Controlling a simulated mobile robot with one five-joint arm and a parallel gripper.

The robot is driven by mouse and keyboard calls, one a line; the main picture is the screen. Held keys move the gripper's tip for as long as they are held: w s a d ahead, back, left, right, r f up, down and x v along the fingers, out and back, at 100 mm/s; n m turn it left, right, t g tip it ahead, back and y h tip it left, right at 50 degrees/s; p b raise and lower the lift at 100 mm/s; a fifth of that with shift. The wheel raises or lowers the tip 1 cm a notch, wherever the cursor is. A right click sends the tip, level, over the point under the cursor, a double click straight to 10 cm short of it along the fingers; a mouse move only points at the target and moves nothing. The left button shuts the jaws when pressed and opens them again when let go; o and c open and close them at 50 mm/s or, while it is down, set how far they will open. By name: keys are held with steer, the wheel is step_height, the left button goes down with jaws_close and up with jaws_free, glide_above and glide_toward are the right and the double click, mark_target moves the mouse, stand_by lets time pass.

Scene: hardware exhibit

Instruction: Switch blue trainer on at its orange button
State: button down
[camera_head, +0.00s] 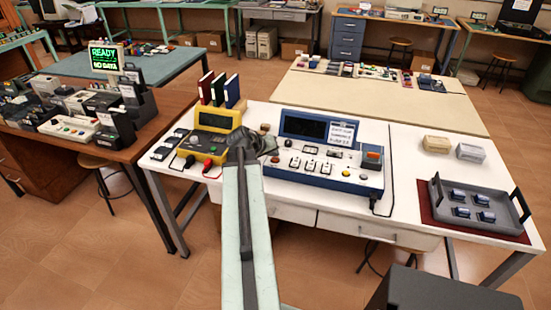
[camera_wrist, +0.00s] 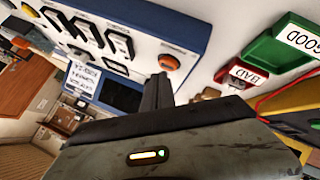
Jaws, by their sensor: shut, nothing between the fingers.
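The blue trainer (camera_head: 290,178) is a blue-edged console with a white sloped panel on the white table, its display (camera_head: 303,128) dark. A round orange button (camera_wrist: 168,62) shows on its panel in the wrist view, just beyond my fingertips, with a visible gap hard to judge. The fingers (camera_wrist: 158,88) point toward the panel in the wrist view; contact cannot be told.
A yellow meter (camera_head: 217,120) with leads stands left of the trainer. A grey tray (camera_head: 440,195) and two small boxes (camera_head: 437,144) stand right.

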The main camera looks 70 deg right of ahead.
mark_target(274, 160)
stand_by(0.4)
steer(key=shift+f+b, duration=0.5)
steer(key=shift+r, duration=0.2)
steer(key=shift+r+p, duration=0.3)
steer(key=shift+p, duration=0.2)
step_height(274, 160, up, 6)
steer(key=p, duration=0.6)
